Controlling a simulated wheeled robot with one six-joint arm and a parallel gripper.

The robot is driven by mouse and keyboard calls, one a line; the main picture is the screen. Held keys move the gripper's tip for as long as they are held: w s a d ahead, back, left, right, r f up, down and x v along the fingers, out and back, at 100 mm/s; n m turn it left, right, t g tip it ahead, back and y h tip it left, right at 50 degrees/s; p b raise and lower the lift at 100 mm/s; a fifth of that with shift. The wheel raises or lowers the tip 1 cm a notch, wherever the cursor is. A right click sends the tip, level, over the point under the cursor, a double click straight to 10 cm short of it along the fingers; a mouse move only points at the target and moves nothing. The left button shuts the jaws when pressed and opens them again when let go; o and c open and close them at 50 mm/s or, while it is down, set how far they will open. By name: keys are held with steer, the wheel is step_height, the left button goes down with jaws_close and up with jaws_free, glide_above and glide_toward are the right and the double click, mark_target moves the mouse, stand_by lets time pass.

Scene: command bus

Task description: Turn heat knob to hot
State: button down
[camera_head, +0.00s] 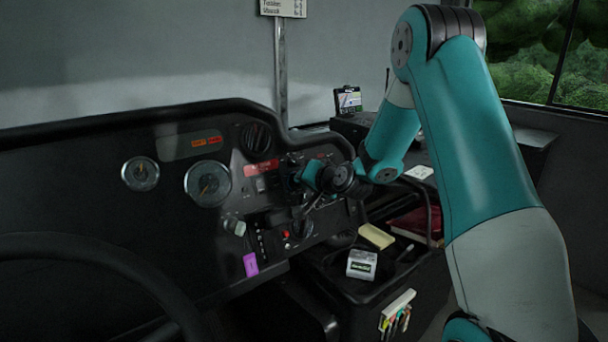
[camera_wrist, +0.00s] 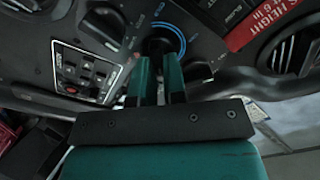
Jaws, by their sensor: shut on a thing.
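In the wrist view the heat knob (camera_wrist: 158,44) is a dark round knob on the black dashboard panel, with a blue arc around part of it. My gripper (camera_wrist: 158,62) reaches up to this knob, its two teal fingers close together and shut on it. The fingertips cover part of the knob, so its pointer cannot be read. In the head view my gripper (camera_head: 308,176) is at the right part of the dashboard (camera_head: 90,150), and my wrist hides the knob there.
Two gauges (camera_head: 207,183) and a steering wheel (camera_head: 90,255) are to the left. A switch panel (camera_wrist: 85,72), a red height label (camera_wrist: 262,22) and air vents (camera_wrist: 298,50) surround the knob. A console with a white box (camera_head: 361,265) and a yellow pad (camera_head: 376,236) stands below right.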

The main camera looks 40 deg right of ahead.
steer(key=m+p, duration=0.3)
steer(key=m, duration=0.2)
steer(key=shift+s+d+m, duration=0.1)
steer(key=shift+d+m, duration=0.05)
steer(key=shift+m, duration=0.15)
steer(key=m+p, duration=0.3)
steer(key=m, duration=0.1)
steer(key=shift+f, duration=0.2)
steer(key=shift+s+f+m+p, duration=0.1)
steer(key=shift+f+m+p, duration=0.05)
steer(key=shift+m+p, duration=0.7)
steer(key=shift+m, duration=0.25)
steer(key=c, duration=1.5)
jaws_free()
steer(key=shift+o, duration=0.2)
